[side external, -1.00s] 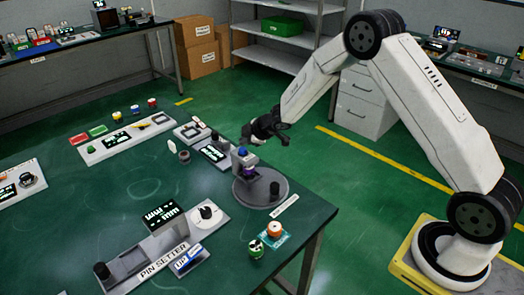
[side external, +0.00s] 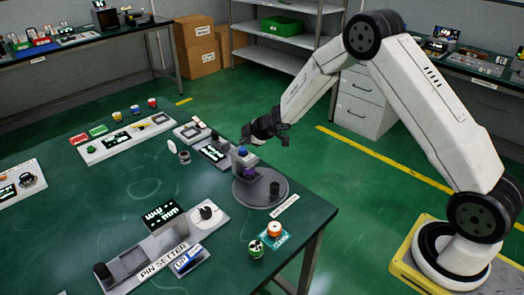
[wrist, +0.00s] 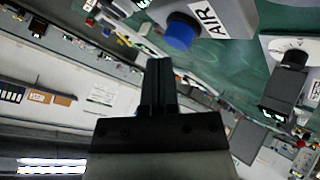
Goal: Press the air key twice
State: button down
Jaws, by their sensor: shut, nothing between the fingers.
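The air key is a blue round button (wrist: 181,32) on a grey block, beside a white AIR label (wrist: 208,18) in the wrist view. A blue-topped grey unit (side external: 242,152) stands on a round grey base (side external: 250,196) near the table's far right edge in the side view. My gripper (wrist: 160,68) is shut and empty, its fingertips apart from the blue button in the wrist picture. In the side view my gripper (side external: 264,130) is above and slightly right of the blue-topped unit; its exact gap is hard to tell.
A black cylinder (side external: 274,188) stands on the round base. A small display panel (side external: 214,152) lies just behind the unit. The pin setter (side external: 162,262) and green and orange-topped parts (side external: 256,248) are nearer the front. Bare green table (side external: 110,205) lies to the left.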

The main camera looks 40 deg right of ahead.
aim_at(245, 149)
jog(key=shift+f, duration=0.95)
dwell(1.3)
jog(key=shift+r, duration=0.95)
jog(key=shift+r, duration=0.2)
jog(key=shift+r, duration=2.35)
jog(key=shift+s, duration=0.1)
